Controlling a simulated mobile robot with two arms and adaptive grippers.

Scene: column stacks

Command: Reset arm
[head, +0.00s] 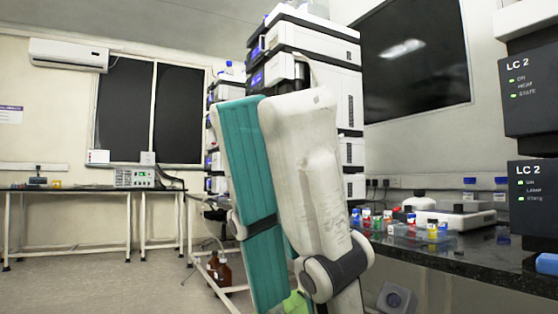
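One of my arms stands folded and upright in the middle of the head view, with a white link and a teal link side by side and a dark grey joint low on the white one. The arm runs out of the picture at the bottom. No fingers of either gripper can be seen, and nothing held shows. My arm hides part of the column stacks (308,45) and the left end of the dark bench (455,262).
Small coloured-cap vials (432,229) and a white device (462,217) stand on the bench. LC 2 units (531,85) are at the right edge. Brown bottles (224,273) stand low behind my arm. A table (70,189) is at the far left; the floor (90,285) before it is clear.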

